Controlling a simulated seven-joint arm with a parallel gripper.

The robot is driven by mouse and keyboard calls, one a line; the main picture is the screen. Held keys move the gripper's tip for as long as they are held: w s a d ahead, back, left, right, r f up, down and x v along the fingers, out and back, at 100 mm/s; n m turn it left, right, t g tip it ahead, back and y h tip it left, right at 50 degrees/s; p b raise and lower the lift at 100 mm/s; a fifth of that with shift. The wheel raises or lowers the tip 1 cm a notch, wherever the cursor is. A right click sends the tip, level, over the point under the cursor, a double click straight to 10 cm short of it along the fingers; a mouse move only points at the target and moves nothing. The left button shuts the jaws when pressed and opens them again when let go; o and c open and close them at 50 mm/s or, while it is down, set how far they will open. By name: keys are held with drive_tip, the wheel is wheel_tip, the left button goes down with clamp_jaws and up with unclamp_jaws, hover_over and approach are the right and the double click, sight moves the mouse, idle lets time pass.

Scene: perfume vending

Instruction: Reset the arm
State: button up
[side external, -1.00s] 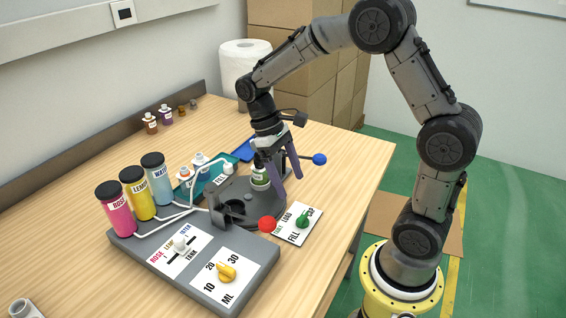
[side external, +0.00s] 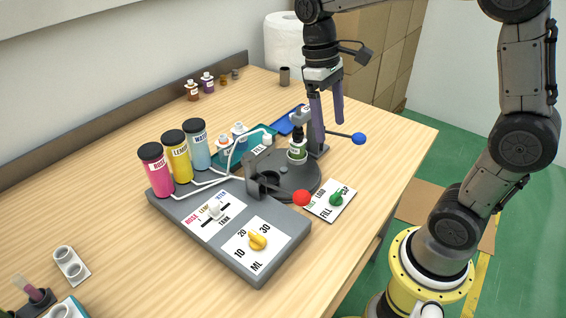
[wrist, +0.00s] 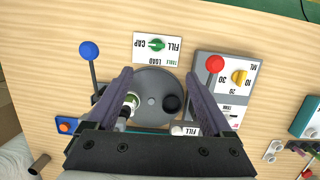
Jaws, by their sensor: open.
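My gripper (side external: 327,130) hangs fingers down above the back right of the dark round turntable (side external: 283,188). Its two purple fingers are apart with nothing between them. In the wrist view my gripper (wrist: 158,76) spreads over the turntable (wrist: 152,92). A small bottle with green liquid (side external: 297,152) stands upright on the turntable, apart from the fingers; in the wrist view it is partly hidden near the left finger.
Pink (side external: 156,170), yellow (side external: 177,158) and blue (side external: 198,146) tanks stand left on the grey dispenser (side external: 262,268). A blue-knobbed lever (side external: 358,138) and a red-knobbed lever (side external: 302,198) stick up near the turntable. A paper roll (side external: 283,40) stands at the back.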

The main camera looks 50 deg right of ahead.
drive_tip(key=s+a+r+t, duration=0.1)
drive_tip(key=s+a+t, duration=0.2)
drive_tip(key=s+t, duration=0.5)
drive_tip(key=shift+s+a, duration=0.15)
drive_tip(key=shift+s, duration=2.3)
